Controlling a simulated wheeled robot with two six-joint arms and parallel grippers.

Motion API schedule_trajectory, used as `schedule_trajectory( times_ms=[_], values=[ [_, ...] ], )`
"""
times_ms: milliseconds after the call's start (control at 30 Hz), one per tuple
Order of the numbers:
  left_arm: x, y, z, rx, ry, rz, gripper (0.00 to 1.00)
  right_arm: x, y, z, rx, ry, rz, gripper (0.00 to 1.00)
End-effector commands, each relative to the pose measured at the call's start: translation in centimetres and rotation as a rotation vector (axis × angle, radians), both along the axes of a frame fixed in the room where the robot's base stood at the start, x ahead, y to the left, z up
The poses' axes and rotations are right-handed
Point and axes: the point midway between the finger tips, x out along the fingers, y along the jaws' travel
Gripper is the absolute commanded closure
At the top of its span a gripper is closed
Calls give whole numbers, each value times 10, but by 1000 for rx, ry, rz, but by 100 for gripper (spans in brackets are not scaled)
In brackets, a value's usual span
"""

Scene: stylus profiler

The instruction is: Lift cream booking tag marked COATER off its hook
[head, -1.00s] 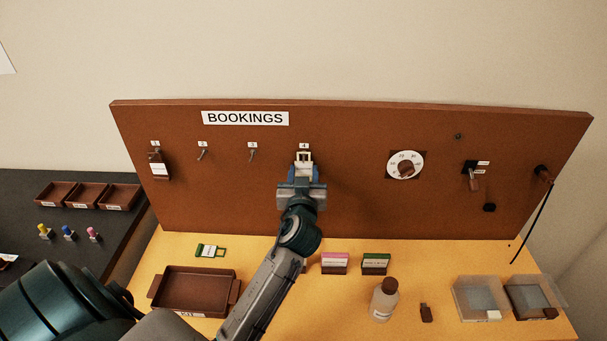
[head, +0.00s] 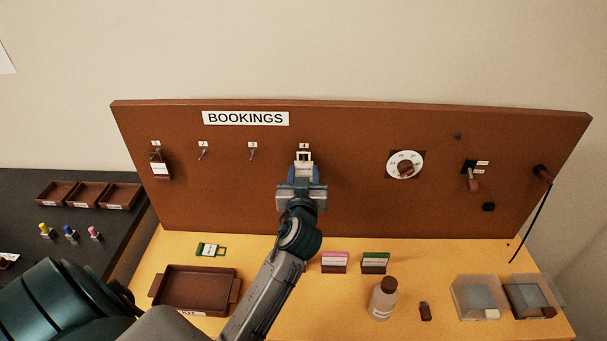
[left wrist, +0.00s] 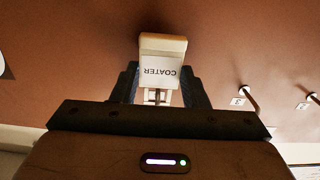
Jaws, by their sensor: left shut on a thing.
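The cream tag marked COATER (left wrist: 160,72) shows upside down in the left wrist view, between the fingers of my left gripper (left wrist: 158,92). In the head view the tag's cream top (head: 304,157) shows at the hook under label 4 (head: 304,146). My left gripper (head: 302,170) is shut on the tag, in front of the brown board (head: 350,205). The gripper hides the tag's lower part. I cannot tell whether the tag still hangs on its hook. My right gripper is not in view.
Two empty hooks (head: 202,154) (head: 253,155) lie between. A white dial (head: 404,165) is to the right. A brown tray (head: 195,290), a bottle (head: 382,300) and clear boxes (head: 477,300) stand on the yellow table.

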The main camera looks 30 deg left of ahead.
Motion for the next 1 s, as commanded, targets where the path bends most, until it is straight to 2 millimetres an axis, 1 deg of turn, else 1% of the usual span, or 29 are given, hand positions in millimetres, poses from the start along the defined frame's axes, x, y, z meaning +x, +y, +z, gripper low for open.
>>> schedule_trajectory(
  times_ms=[600, 1000],
  values=[
    [-29, -18, -1, -1, 0, 0, 100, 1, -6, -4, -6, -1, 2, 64],
    [-49, -30, -1, -4, 0, 0, 100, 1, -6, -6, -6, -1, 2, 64]
  ],
)
